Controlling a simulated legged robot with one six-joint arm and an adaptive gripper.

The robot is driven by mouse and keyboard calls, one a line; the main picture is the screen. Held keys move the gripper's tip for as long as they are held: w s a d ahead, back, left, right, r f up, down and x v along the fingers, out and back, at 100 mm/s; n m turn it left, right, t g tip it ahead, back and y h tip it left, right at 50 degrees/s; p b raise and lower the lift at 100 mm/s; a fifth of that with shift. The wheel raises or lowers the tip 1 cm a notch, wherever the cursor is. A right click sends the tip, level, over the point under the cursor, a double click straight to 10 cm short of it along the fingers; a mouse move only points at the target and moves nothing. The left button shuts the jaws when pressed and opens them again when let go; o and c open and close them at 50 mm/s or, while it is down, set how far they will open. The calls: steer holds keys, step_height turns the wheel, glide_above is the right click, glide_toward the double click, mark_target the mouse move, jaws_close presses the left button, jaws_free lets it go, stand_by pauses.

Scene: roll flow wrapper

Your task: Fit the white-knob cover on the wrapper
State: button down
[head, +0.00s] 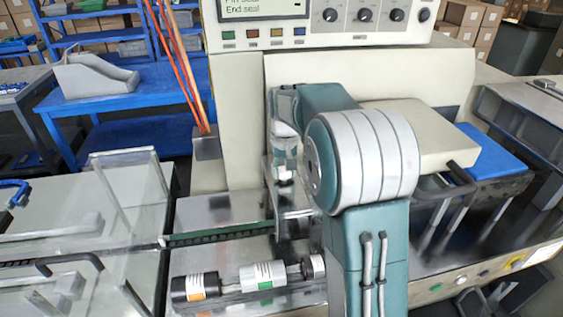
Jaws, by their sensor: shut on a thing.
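My gripper (285,172) points down in front of the beige wrapper (232,130), left of my large grey and teal arm joint. It is small in the picture and its fingers are hard to make out. It is shut on what appears to be the white knob of the cover (294,212), a greyish, shiny piece just under it above the metal bed. My arm hides the cover's right side, and I cannot tell whether its lower edge touches the machine.
Two labelled rolls, one black (195,287) and one white (263,276), lie at the front of the bed. Clear guards with black handles (70,262) stand at left. A beige housing (420,135) and blue pad (492,150) are at right. Orange rods (180,60) rise behind.

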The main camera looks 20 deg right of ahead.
mark_target(285, 180)
steer(key=shift+f, duration=1.95)
steer(key=shift+s+f, duration=0.15)
steer(key=shift+f, duration=1.15)
steer(key=shift+c, duration=0.8)
jaws_free()
step_height(285, 180, up, 12)
steer(key=shift+f, duration=0.1)
